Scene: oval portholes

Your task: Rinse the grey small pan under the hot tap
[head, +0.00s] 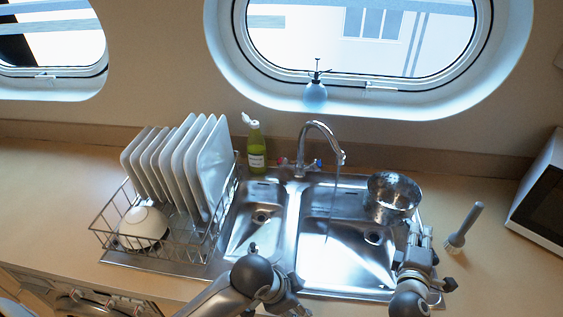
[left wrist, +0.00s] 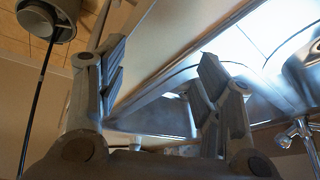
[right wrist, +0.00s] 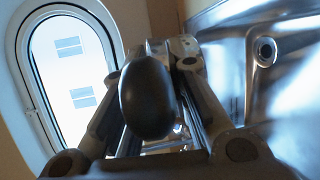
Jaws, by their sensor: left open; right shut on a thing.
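The grey small pan (head: 392,196) is over the right part of the right sink basin (head: 345,240), its opening facing up. My right gripper (head: 419,236) is shut on its handle, whose dark rounded end (right wrist: 147,97) shows between the fingers in the right wrist view. The chrome tap (head: 320,135) arches over the basin, with a red knob (head: 282,161) and a blue knob (head: 318,163) at its base. A thin stream of water (head: 335,200) falls from the spout, left of the pan. My left gripper (left wrist: 160,65) is open and empty, low in front of the sink.
A dish rack (head: 190,240) with several white plates and a bowl (head: 142,226) stands left of the sink. A green bottle (head: 256,148) is behind the small basin. A brush (head: 464,228) stands right of the sink, near a microwave (head: 545,195).

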